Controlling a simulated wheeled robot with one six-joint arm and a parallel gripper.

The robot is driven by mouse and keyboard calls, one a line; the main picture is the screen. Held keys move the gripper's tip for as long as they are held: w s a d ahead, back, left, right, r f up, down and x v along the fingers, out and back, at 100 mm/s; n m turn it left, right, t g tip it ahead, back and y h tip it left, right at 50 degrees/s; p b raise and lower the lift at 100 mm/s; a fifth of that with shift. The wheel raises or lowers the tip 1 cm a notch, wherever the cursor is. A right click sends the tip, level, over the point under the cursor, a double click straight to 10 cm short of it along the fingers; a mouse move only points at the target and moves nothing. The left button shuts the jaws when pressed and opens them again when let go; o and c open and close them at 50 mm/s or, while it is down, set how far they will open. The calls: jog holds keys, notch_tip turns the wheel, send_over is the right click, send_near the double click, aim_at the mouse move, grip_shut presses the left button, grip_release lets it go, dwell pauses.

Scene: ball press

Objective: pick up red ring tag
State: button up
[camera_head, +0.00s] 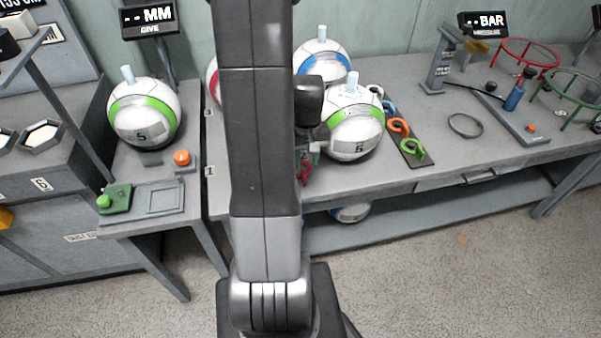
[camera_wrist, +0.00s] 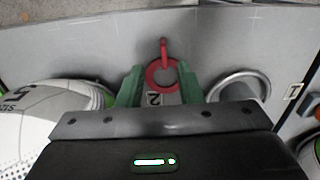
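The red ring tag (camera_wrist: 163,75) shows in the wrist view as a ring with a short stem toward the top of the picture. It lies between the two green fingers of my gripper (camera_wrist: 160,82). The fingers stand apart on either side of the ring, and I cannot tell whether they touch it. A label with a 2 (camera_wrist: 154,99) shows just below the ring. In the head view a bit of the red tag (camera_head: 303,172) shows beside my arm, near the bench's front edge. My arm hides most of my gripper there.
A ball with a green band (camera_head: 352,125) stands close to the right of my arm, with a blue-banded ball (camera_head: 322,62) behind. Orange, blue and green ring tags lie on a dark strip (camera_head: 402,138).

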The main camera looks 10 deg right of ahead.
aim_at(304, 175)
jog(key=shift+a+f, duration=0.15)
jog(key=shift+f, duration=1.7)
jog(key=shift+a+f, duration=0.1)
jog(key=shift+f, duration=1.75)
jog(key=shift+w, duration=0.1)
grip_shut()
